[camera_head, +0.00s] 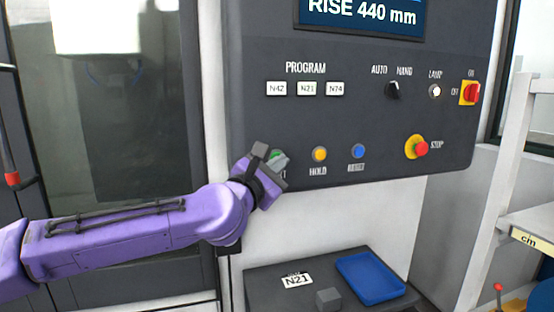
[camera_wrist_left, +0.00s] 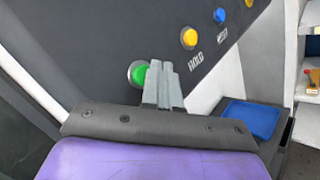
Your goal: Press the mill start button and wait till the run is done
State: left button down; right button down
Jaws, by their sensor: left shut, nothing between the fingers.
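The mill's dark control panel (camera_head: 380,130) fills the upper right of the head view. Its green start button (camera_head: 277,154) is mostly covered by my left gripper (camera_head: 281,160). In the left wrist view the green button (camera_wrist_left: 138,73) shows beside the fingertips of my left gripper (camera_wrist_left: 161,75), which are shut and empty. I cannot tell whether the fingers touch the button. The panel's screen (camera_head: 362,16) reads "RISE 440 mm". My right gripper is not in view.
To the right are the yellow hold button (camera_head: 319,154), blue reset button (camera_head: 358,151) and red stop button (camera_head: 420,149). A red switch (camera_head: 472,93) sits higher. Below stands a dark bench with a blue tray (camera_head: 371,280), a grey block (camera_head: 328,298) and an N21 card (camera_head: 297,281).

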pick_arm(q)
jog(key=shift+w+a, duration=0.15)
jog(key=shift+w, duration=0.3)
